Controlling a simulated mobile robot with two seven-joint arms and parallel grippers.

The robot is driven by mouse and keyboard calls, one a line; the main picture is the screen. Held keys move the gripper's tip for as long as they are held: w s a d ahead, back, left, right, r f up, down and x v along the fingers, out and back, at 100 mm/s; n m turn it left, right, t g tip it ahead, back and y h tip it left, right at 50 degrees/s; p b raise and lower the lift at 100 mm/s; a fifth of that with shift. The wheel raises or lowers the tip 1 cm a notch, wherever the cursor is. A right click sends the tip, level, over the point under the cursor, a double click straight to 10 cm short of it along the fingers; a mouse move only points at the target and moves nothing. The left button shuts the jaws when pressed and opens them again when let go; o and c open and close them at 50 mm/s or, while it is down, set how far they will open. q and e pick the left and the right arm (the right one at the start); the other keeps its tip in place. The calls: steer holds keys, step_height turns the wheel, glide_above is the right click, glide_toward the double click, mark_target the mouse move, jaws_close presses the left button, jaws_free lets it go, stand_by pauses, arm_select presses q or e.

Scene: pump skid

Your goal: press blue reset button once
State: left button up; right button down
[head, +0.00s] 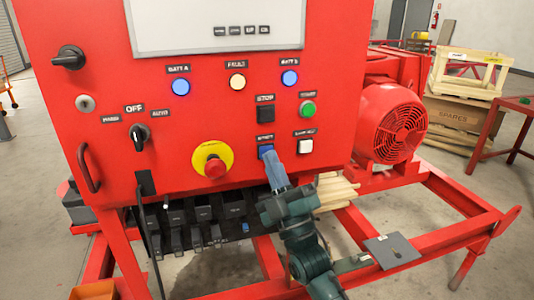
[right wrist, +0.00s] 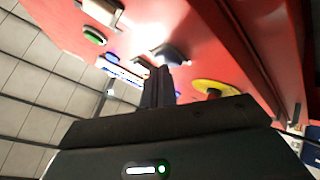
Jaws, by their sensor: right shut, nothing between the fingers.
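In the right wrist view the closed fingers (right wrist: 158,80) point at the panel, just below a dark bluish button (right wrist: 172,52) that appears to be the reset button. I cannot tell whether they touch. My left gripper is not in view.
A red emergency stop on a yellow disc (head: 213,160) sits left of the gripper. A green button (head: 308,109) is up and right. A black selector knob (head: 139,136) and a red handle (head: 88,167) are farther left. A red motor (head: 390,125) stands at right.

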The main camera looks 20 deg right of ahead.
steer(key=shift+w, duration=0.25)
stand_by(0.5)
steer(key=shift+s, duration=0.85)
steer(key=shift+p, duration=0.3)
steer(key=s+p, duration=0.1)
steer(key=s, duration=0.4)
steer(key=shift+d+p, duration=0.1)
steer(key=shift+p, duration=0.25)
